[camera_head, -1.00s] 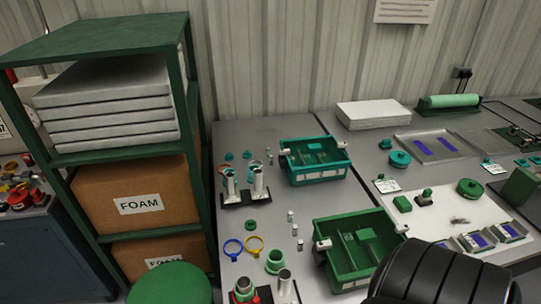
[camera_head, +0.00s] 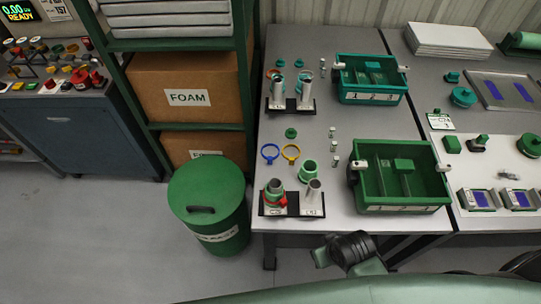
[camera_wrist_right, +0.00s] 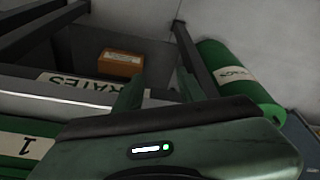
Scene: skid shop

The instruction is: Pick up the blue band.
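The blue band (camera_head: 270,153) is a thin blue ring with a small tab. It lies flat on the grey table near its left edge, beside a yellow band (camera_head: 291,153) of the same shape. Nothing covers it in the head view. My right gripper (camera_wrist_right: 157,88) shows in the right wrist view with its two green fingers apart and nothing between them. In the head view, a black joint of my arm is at the table's front edge, well in front of the blue band; the fingers are not clear there. My left gripper is not in view.
Two posts on a black base (camera_head: 292,211) and a green collar (camera_head: 308,171) stand in front of the bands. A green crate (camera_head: 402,208) is to the right, a teal crate (camera_head: 371,97) behind. A green bin (camera_head: 208,205) stands left of the table, beside a shelf rack.

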